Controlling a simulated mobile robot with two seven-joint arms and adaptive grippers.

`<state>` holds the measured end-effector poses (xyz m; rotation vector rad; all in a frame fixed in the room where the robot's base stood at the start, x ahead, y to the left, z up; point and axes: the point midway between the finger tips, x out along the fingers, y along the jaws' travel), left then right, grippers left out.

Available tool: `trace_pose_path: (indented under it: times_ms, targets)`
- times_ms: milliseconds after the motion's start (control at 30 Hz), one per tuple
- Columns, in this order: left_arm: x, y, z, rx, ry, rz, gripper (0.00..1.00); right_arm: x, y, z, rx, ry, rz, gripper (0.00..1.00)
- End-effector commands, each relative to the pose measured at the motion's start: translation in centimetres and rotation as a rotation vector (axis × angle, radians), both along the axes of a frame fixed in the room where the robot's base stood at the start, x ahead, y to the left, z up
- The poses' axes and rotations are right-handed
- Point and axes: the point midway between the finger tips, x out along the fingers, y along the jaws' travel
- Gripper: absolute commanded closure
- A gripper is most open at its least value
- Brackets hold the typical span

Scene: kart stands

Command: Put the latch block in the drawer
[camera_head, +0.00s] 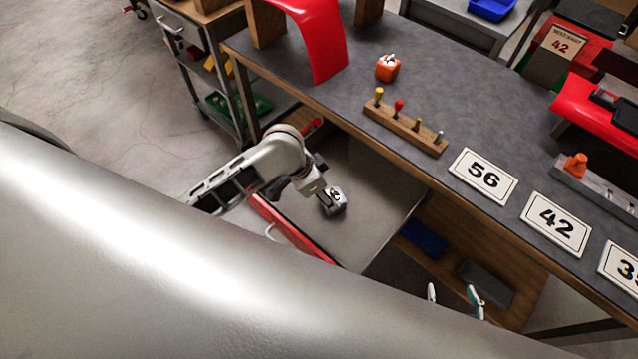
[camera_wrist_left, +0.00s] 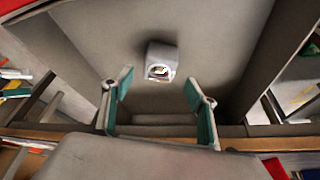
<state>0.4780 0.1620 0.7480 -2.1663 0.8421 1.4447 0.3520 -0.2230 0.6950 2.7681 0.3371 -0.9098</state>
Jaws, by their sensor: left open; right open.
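The drawer's red front (camera_head: 290,228) has a pale handle. On the bench (camera_head: 440,90) are a wooden peg rack (camera_head: 405,128), number cards (camera_head: 483,177) and a red curved piece (camera_head: 322,40). A lower wooden shelf (camera_head: 470,245) holds blue and dark items.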

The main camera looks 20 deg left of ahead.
Motion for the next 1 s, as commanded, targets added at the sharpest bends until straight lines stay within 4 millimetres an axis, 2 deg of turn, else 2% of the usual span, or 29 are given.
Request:
trace_pose_path:
  times_ms: [100, 333, 1000]
  targets:
    - [-0.6, 0.6, 2.1, 0.001, -0.002, -0.001, 0.42, 0.0, 0.1, 0.0, 0.002, 0.000, -0.001, 0.41]
    - [-1.4, 1.3, 4.4, 0.000, 0.000, -0.001, 0.42, 0.0, 0.1, 0.0, 0.002, 0.001, 0.000, 0.41]
    - [-1.5, 1.3, 4.8, 0.000, 0.000, 0.000, 0.42, -0.1, -0.2, -0.1, -0.008, 0.001, 0.008, 0.41]
